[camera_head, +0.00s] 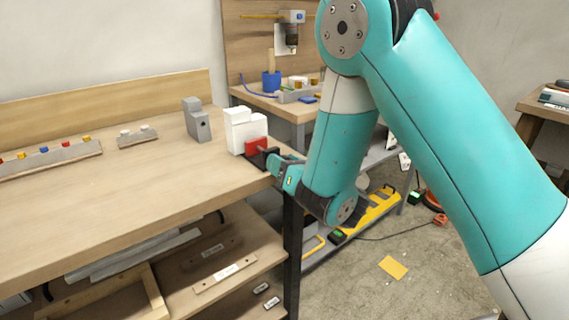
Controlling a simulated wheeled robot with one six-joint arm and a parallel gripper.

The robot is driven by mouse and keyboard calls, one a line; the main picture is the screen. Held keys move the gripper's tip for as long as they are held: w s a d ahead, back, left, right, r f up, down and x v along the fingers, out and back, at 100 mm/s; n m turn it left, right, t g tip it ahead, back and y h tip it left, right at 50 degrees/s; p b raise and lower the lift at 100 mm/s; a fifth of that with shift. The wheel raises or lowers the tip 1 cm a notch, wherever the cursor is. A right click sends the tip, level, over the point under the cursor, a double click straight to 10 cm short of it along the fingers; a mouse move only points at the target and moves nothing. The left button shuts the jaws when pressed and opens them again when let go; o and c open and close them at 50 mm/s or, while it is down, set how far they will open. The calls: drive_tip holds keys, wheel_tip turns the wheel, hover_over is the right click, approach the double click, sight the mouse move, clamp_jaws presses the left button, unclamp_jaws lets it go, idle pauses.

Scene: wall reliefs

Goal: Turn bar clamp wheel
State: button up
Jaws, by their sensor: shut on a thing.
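A white blocky piece with a red part (256,146) on its lower right side stands near the right end of the workbench; it looks like the bar clamp (238,133). My gripper (265,158) is at the bench's right edge, with its dark fingers right against the red part. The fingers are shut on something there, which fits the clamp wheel. The wheel itself does not show clearly; fingers and wrist hide it, and its angle cannot be told.
A grey block (197,120) stands left of the clamp on the workbench (110,185). Racks with coloured pieces (48,158) lie further left. A second bench (262,103) with a blue cup (271,81) is behind. Shelves (225,275) sit below the bench top.

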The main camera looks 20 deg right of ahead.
idle(0.3)
drive_tip(key=o, duration=0.7)
drive_tip(key=shift+c, duration=0.2)
